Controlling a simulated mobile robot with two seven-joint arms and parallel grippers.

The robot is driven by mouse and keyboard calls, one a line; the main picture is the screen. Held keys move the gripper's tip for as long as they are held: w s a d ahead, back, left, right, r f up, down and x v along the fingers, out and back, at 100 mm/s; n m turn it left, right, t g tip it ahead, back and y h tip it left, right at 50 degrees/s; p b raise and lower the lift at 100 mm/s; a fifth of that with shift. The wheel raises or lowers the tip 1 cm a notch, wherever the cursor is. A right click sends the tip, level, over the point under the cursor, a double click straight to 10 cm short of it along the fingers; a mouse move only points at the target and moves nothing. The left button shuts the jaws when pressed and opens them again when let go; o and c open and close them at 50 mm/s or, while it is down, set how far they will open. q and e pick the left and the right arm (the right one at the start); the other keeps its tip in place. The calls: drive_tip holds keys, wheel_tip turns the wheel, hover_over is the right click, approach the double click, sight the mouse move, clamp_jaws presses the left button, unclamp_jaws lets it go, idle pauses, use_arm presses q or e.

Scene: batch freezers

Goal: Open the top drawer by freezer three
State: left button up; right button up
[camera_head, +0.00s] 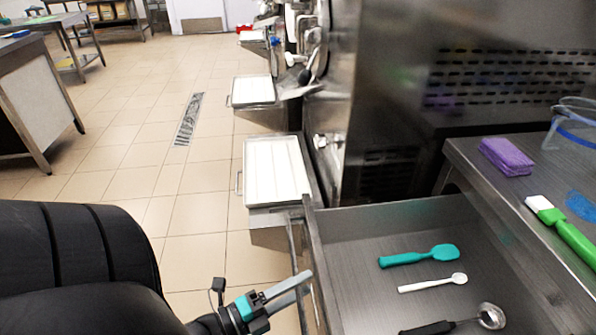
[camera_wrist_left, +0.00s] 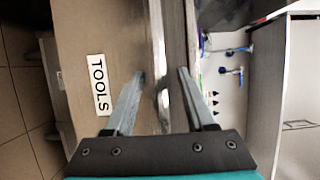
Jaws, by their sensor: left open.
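The metal drawer (camera_head: 352,240) stands pulled out at the lower right of the head view, its inside showing. A teal spatula (camera_head: 420,256), a white spoon (camera_head: 433,283) and a ladle with a black handle (camera_head: 490,316) lie in it. In the left wrist view its front (camera_wrist_left: 75,45) carries a label reading TOOLS (camera_wrist_left: 98,85). My left gripper (camera_head: 299,284) is at the drawer's front edge. In the left wrist view its open fingers (camera_wrist_left: 162,75) lie on either side of a blurred metal edge or handle; I cannot tell whether they touch it.
Freezers (camera_head: 385,90) with white trays (camera_head: 275,172) line the aisle. Tiled floor (camera_head: 150,180) is clear left of them.

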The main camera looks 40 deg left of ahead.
idle(0.3)
use_arm(q)
drive_tip(key=p+v, duration=0.1)
drive_tip(key=v, duration=1.4)
drive_tip(key=shift+a+f, duration=0.1)
drive_tip(key=shift+a, duration=0.05)
